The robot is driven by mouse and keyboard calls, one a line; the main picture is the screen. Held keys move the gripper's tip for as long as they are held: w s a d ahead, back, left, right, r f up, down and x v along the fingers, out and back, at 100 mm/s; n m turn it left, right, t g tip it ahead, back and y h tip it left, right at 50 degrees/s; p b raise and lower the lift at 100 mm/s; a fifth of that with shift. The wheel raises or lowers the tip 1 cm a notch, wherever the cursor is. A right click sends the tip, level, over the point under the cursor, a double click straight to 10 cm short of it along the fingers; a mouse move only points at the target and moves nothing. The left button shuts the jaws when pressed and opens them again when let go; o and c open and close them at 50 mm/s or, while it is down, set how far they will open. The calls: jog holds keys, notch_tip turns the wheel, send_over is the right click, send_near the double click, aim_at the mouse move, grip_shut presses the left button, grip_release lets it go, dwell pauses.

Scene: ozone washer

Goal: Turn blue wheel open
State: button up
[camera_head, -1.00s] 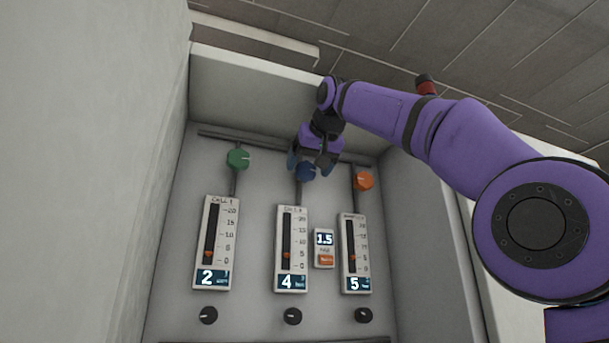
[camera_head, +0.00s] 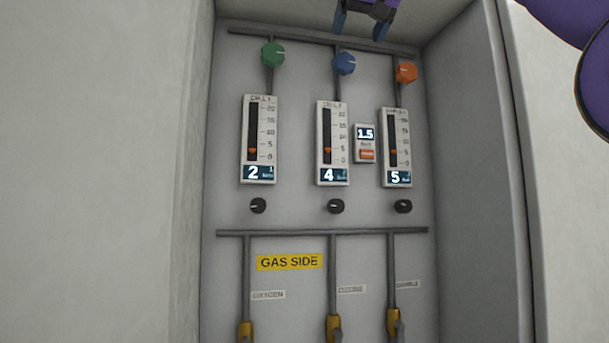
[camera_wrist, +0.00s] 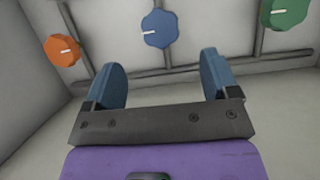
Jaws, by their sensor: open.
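The blue wheel (camera_head: 344,63) is a faceted knob with a white mark, on the middle pipe above the gauge reading 4. In the wrist view the blue wheel (camera_wrist: 159,28) is ahead, seen between and beyond my fingers, with its white mark pointing left. My gripper (camera_head: 362,22) is at the top of the head view, just above the blue wheel and apart from it. In the wrist view my gripper (camera_wrist: 165,80) has its two blue fingers spread wide with nothing between them.
A green wheel (camera_head: 273,54) is left of the blue one and an orange wheel (camera_head: 406,73) right. Gauges, small black knobs (camera_head: 335,206) and a GAS SIDE label (camera_head: 289,262) are below. Panel side walls (camera_head: 466,180) enclose the space.

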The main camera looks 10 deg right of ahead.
jog(key=s+d+f+g, duration=0.2)
jog(key=s+f, duration=0.4)
jog(key=f, duration=1.3)
jog(key=s+d+f+g, duration=0.2)
jog(key=s+f, duration=0.5)
jog(key=f, duration=1.3)
jog(key=s+d+f+g, duration=0.3)
jog(key=s+f, duration=0.4)
jog(key=f, duration=1.2)
jog(key=shift+s+f+g, duration=0.15)
jog(key=shift+f+g, duration=0.25)
jog(key=shift+g, duration=0.3)
